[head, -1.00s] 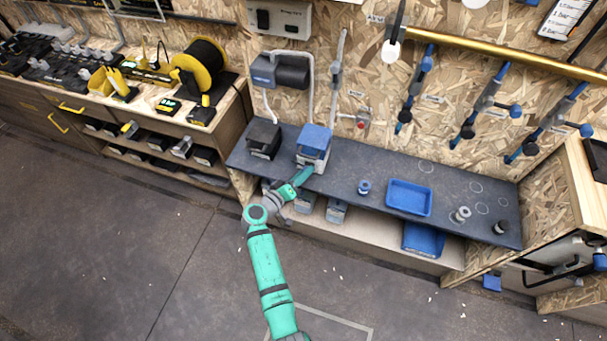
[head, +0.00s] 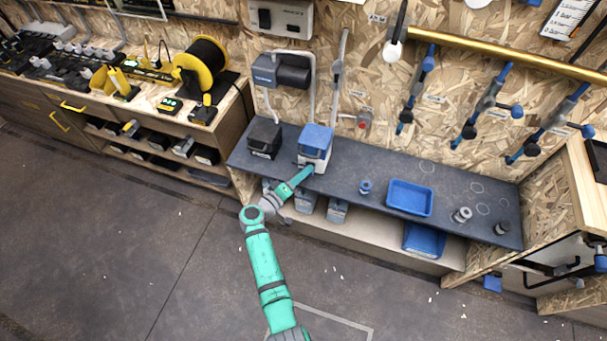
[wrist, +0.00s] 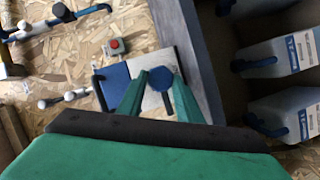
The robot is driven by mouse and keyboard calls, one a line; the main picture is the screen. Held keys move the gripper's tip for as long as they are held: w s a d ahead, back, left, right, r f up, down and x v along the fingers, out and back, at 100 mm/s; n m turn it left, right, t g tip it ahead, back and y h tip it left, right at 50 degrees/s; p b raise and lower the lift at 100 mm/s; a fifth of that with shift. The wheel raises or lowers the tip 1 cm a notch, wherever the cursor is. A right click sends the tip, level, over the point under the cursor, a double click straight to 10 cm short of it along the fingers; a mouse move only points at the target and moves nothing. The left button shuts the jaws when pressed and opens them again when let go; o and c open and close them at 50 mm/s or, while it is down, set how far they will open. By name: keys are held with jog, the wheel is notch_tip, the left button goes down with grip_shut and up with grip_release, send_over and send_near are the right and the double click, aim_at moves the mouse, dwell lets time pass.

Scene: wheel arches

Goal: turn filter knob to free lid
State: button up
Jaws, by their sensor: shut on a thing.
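The filter unit has a pale body (wrist: 150,100) and a blue lid (head: 316,139), which looks closed. It stands at the left part of the dark bench. The lid also shows in the wrist view (wrist: 114,84). A dark blue filter knob (wrist: 161,79) is on the face of the pale body toward me. My gripper (wrist: 164,88) has its two green fingers on either side of the knob and is shut on it. In the head view my gripper (head: 309,170) reaches the front of the unit, and its fingertips hide the knob there.
A black-lidded unit (head: 264,138) stands to the left on the dark bench (head: 345,175). A small blue-topped piece (head: 365,187) and a blue tray (head: 409,198) are to the right. A red button (head: 363,121) is on the wall behind. Grey containers (wrist: 277,57) sit on the shelf below.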

jog(key=o, duration=1)
jog(key=shift+o, duration=0.2)
jog(key=v, duration=1.1)
jog(key=shift+f, duration=0.1)
